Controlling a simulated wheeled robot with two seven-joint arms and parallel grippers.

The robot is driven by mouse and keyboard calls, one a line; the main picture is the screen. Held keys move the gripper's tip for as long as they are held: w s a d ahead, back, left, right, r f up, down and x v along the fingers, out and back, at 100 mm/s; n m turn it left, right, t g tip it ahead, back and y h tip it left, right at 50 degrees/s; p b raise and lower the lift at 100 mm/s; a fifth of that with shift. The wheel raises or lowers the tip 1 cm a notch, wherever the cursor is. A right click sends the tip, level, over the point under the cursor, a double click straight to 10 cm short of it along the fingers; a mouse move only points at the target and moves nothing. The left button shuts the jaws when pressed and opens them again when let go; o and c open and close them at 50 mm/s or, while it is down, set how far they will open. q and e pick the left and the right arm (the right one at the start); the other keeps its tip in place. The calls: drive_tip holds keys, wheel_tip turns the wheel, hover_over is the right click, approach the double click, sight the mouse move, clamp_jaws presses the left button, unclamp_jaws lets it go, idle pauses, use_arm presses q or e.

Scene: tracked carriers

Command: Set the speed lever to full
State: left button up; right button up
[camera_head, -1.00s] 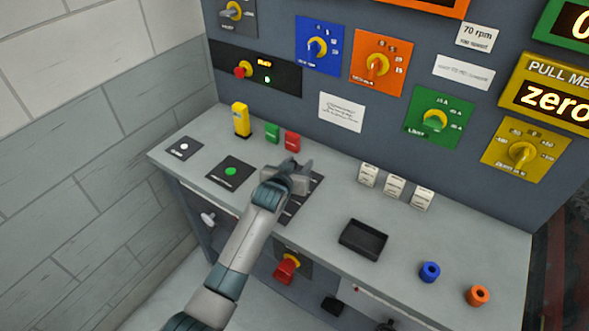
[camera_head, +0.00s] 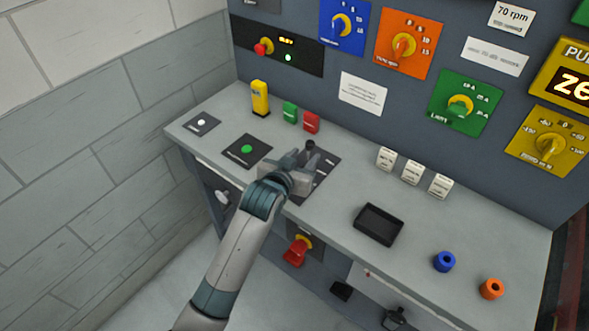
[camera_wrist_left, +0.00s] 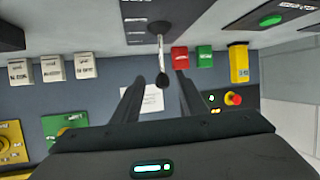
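The speed lever (camera_wrist_left: 160,45) is a thin metal rod with a black knob, standing on a dark labelled plate (camera_wrist_left: 138,12) in the desk. In the head view its dark knob (camera_head: 310,145) shows just beyond my left gripper (camera_head: 305,166), and the plate (camera_head: 326,163) lies partly hidden under the gripper. In the left wrist view my left gripper (camera_wrist_left: 160,96) is open, and the knob appears between its two fingers, with gaps on both sides and no visible contact. The plate's markings are too small to read. My right gripper is not in view.
A green button (camera_head: 246,149) lies left of the lever. Red (camera_head: 312,123), green (camera_head: 290,113) and yellow (camera_head: 260,98) blocks stand behind. A black tray (camera_head: 378,225) and white labelled blocks (camera_head: 412,172) are to the right. The panel with knobs rises behind.

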use_arm(q)
drive_tip(key=v, duration=0.6)
drive_tip(key=shift+s+b, duration=0.15)
drive_tip(key=shift+b, duration=0.25)
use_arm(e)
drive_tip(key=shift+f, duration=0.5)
use_arm(q)
drive_tip(key=shift+f, duration=0.1)
